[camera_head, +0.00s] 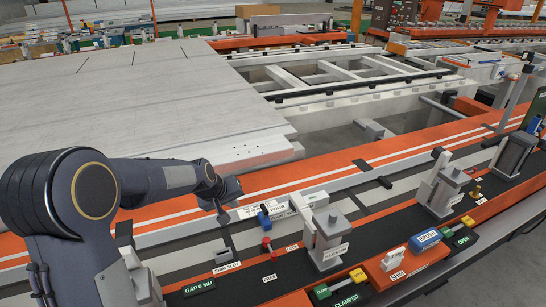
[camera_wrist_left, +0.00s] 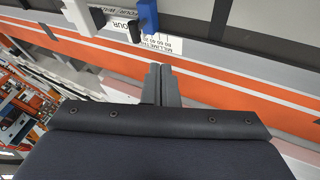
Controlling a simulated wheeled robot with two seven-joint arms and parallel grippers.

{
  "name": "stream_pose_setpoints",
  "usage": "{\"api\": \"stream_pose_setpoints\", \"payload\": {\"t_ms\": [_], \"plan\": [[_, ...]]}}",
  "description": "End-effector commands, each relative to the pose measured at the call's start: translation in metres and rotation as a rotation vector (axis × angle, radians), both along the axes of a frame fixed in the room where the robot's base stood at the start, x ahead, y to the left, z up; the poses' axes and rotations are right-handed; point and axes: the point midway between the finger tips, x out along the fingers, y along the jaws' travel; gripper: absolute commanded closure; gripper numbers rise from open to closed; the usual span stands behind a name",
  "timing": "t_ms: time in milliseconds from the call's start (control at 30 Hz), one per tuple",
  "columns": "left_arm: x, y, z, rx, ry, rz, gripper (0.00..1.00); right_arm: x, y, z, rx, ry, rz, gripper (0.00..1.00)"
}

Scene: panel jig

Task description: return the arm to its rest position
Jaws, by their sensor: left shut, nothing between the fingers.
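My left arm comes in from the left in the head view, and its gripper (camera_head: 226,208) hangs over the orange and grey front rail of the jig. In the left wrist view the two fingers of the left gripper (camera_wrist_left: 160,82) are together with nothing between them. They point toward the orange rail (camera_wrist_left: 220,88) with white stripes. The blue slider (camera_head: 264,216) on the marked scale is just right of the gripper in the head view, apart from it. It also shows in the left wrist view (camera_wrist_left: 148,16). My right gripper is in neither view.
Large pale panels (camera_head: 130,100) lie on the jig behind the arm. A label reading GAP 0 MM (camera_head: 200,287) lies near the arm.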

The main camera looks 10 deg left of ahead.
Motion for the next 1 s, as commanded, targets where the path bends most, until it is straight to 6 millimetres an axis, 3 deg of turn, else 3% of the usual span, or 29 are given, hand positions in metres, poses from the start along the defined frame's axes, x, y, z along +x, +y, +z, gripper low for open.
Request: {"api": "stream_pose_setpoints", "payload": {"t_ms": [133, 233, 400, 500, 600, 733, 833, 1000], "plan": [[-0.013, 0.0, 0.01, -0.017, -0.001, -0.008, 1.0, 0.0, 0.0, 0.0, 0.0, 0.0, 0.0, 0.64], [-0.044, -0.001, 0.03, -0.051, -0.003, -0.035, 1.0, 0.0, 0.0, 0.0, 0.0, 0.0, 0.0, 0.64], [-0.132, -0.016, 0.068, -0.097, -0.016, -0.14, 1.0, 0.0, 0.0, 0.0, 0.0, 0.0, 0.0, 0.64], [-0.188, -0.028, 0.079, -0.095, -0.024, -0.213, 1.0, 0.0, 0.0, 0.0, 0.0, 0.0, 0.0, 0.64], [-0.239, -0.04, 0.081, -0.07, -0.03, -0.28, 1.0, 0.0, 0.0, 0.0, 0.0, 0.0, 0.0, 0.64], [-0.289, -0.052, 0.071, -0.025, -0.03, -0.344, 1.0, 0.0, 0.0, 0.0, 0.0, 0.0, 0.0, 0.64], [-0.313, -0.058, 0.063, 0.006, -0.027, -0.374, 1.0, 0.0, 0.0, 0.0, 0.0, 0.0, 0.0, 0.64], [-0.327, -0.061, 0.056, 0.027, -0.021, -0.392, 1.0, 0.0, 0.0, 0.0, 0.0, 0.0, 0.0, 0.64]]}}
